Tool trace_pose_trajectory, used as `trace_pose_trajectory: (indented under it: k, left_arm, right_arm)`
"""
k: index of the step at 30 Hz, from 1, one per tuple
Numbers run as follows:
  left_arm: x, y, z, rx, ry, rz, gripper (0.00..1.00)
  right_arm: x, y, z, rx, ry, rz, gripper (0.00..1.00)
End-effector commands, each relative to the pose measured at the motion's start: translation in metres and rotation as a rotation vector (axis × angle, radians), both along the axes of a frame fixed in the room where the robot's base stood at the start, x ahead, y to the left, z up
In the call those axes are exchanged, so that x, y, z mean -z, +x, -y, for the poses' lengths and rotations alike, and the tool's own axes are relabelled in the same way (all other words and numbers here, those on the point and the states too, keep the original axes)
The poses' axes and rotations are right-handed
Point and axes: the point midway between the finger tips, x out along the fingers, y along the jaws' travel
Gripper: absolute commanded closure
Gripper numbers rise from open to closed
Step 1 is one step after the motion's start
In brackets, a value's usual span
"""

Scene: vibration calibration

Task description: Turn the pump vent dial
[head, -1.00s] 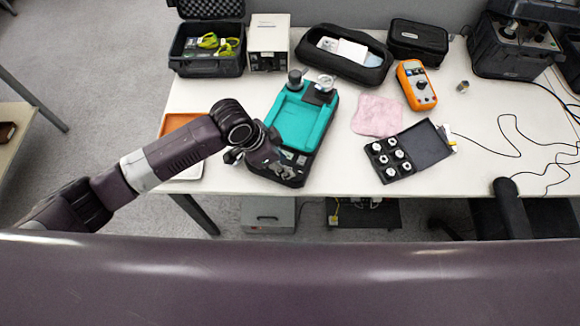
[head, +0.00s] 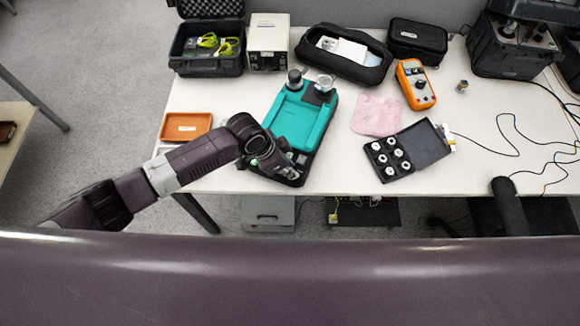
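The pump is probably the teal and black unit (head: 302,118) near the middle of the table. A dark round knob and a clear-topped fitting stand at its back end. I cannot make out the vent dial for certain; the arm covers part of the pump's front end. My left gripper (head: 291,172) is over that front end, pointing right and down. Its fingers are small and dark against the pump, so I cannot tell whether they are open or touching it.
An orange tray (head: 186,127) lies left of the pump. A pink cloth (head: 376,115), an orange meter (head: 415,84) and an open black case of small round parts (head: 424,147) lie to the right. Cases line the back. Thin black cables cross the right side.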

Motion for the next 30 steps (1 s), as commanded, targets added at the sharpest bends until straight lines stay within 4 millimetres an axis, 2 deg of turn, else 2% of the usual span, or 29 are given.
trace_pose_trajectory:
  k: [1, 3, 17, 30]
  left_arm:
    - [0.0, 0.0, 0.0, 0.0, 0.0, 0.0, 0.92]
    - [0.0, 0.0, 0.0, 0.0, 0.0, 0.0, 1.0]
    - [0.002, 0.001, 0.0, 0.082, 0.0, -0.001, 1.0]
    - [0.004, 0.005, 0.0, 0.45, -0.001, 0.002, 1.0]
  right_arm:
    - [0.0, 0.0, -0.001, 0.0, 0.001, 0.0, 0.6]
    - [0.0, 0.0, -0.001, 0.001, 0.002, 0.0, 0.6]
    - [0.009, 0.0, -0.002, 0.001, 0.002, 0.0, 0.6]
    - [0.045, 0.0, -0.001, 0.0, 0.002, 0.0, 0.6]
